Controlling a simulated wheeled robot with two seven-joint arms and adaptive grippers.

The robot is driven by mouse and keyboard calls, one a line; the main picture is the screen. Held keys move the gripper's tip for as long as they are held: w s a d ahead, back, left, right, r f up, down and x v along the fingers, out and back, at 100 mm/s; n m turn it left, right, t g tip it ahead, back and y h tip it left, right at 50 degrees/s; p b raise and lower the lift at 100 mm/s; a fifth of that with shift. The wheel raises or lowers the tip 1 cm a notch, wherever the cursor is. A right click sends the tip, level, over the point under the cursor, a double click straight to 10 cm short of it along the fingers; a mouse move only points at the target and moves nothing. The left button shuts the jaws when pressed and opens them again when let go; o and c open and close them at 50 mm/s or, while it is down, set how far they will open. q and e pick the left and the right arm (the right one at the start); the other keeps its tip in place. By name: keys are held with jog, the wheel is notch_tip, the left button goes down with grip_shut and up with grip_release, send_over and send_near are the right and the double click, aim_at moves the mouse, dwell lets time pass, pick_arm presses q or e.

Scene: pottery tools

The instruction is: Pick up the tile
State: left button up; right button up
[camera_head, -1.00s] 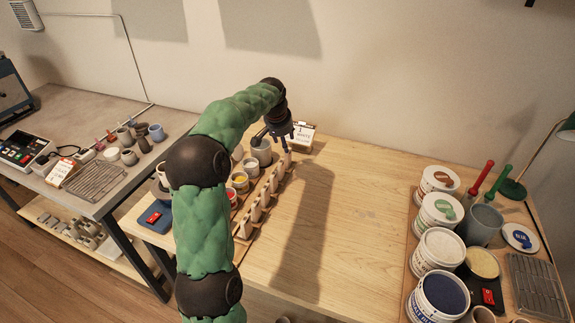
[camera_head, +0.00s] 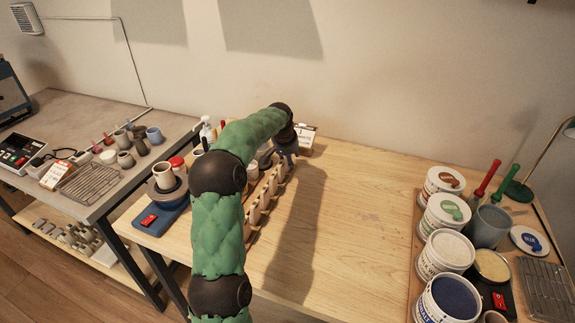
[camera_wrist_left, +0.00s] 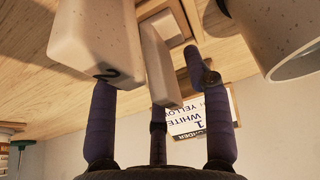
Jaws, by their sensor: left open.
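Several pale tiles (camera_head: 262,197) stand upright in a row in a wooden rack on the table, partly hidden by my left arm in the head view. My left gripper (camera_head: 287,150) is at the far end of this row. In the left wrist view, its purple fingers (camera_wrist_left: 150,88) are spread open. A narrow pale tile (camera_wrist_left: 160,66) shows between the outer fingers, and I cannot tell if any finger touches it. A wider tile marked 2 (camera_wrist_left: 95,35) is beside it, overlapping the left finger's tip. My right gripper is not in view.
A label card (camera_head: 306,135) stands just behind the gripper, and a grey cup (camera_wrist_left: 290,45) is close on the right in the wrist view. A blue scale (camera_head: 160,216) is left of my arm. Glaze tubs (camera_head: 446,250) stand at right. The table's middle is clear.

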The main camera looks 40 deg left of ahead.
pick_arm(q)
grip_shut()
jog(key=shift+r, duration=0.1)
